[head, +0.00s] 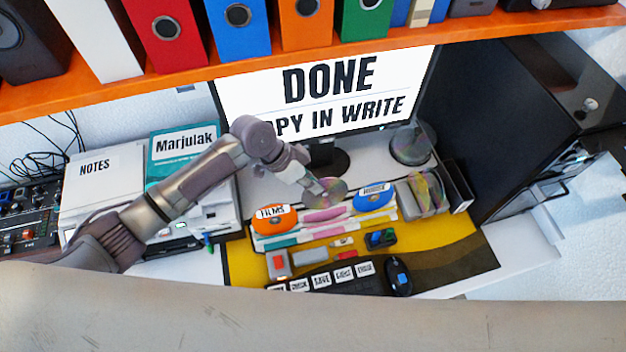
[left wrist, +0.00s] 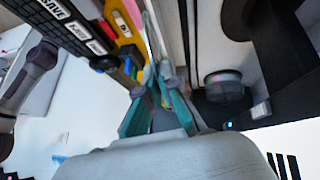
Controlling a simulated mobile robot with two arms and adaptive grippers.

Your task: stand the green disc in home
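My left gripper (head: 318,190) is above the desk, just behind the orange disc (head: 273,218) and the blue disc (head: 374,197). It is shut on a thin, shiny disc (head: 334,189) whose visible face is greenish and iridescent; I see no green label on it. In the left wrist view, the teal fingertips of the left gripper (left wrist: 157,82) close in on a thin upright disc (left wrist: 153,37) seen nearly edge-on. The orange disc, marked FILMS, and the blue disc stand in a low shelf (head: 325,233) with pink and teal strips. My right gripper is not in view.
Shiny discs (head: 428,190) stand in a grey holder at the right. A disc spindle (head: 411,144) stands behind it. The monitor (head: 330,95) and an orange binder shelf (head: 300,62) are at the back. A keyboard (head: 330,276) and mouse (head: 398,276) are in front.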

